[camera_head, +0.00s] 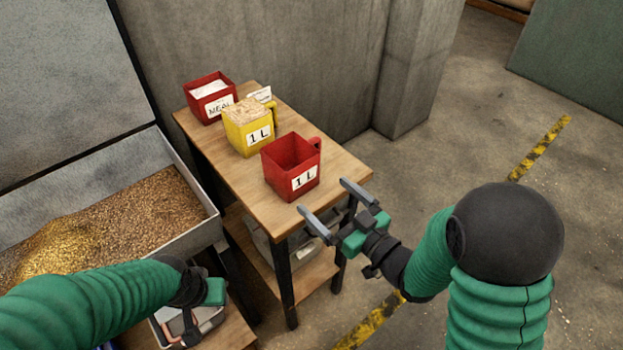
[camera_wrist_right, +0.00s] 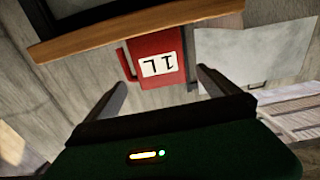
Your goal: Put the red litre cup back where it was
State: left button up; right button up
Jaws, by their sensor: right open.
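The red litre cup (camera_head: 292,168), labelled 1 L, stands upright on the wooden table (camera_head: 236,168) near its front right end and looks empty. My right gripper (camera_head: 328,203) is open and empty, just in front of the cup, its fingers pointing toward it and apart from it. In the right wrist view the red cup (camera_wrist_right: 157,58) shows upside down beyond the open fingers (camera_wrist_right: 160,85). My left gripper (camera_head: 215,292) is at the lower left by the grain bin; its fingers are not clear.
A yellow 1 L cup (camera_head: 240,138) filled with something pale stands behind the red cup. A red box labelled MEAL (camera_head: 222,107) and a small white card (camera_head: 262,94) are farther back. A metal bin of grain (camera_head: 150,205) is left. A concrete wall (camera_head: 300,70) backs the table.

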jog(key=d+f+m+g+h, duration=0.3)
jog(key=d+f+m+h, duration=0.1)
jog(key=d+f+h, duration=0.5)
jog(key=s+d+f+m+g, duration=0.1)
jog(key=s+g, duration=0.3)
jog(key=s, duration=0.4)
jog(key=s+d+f+m+g+h, duration=0.1)
jog(key=s+d+m+g, duration=0.1)
jog(key=s+g, duration=0.3)
jog(key=s+d, duration=0.1)
jog(key=s, duration=0.1)
jog(key=shift+s+f+h, duration=0.25)
jog(key=shift+s+h, duration=0.05)
jog(key=shift+s, duration=0.1)
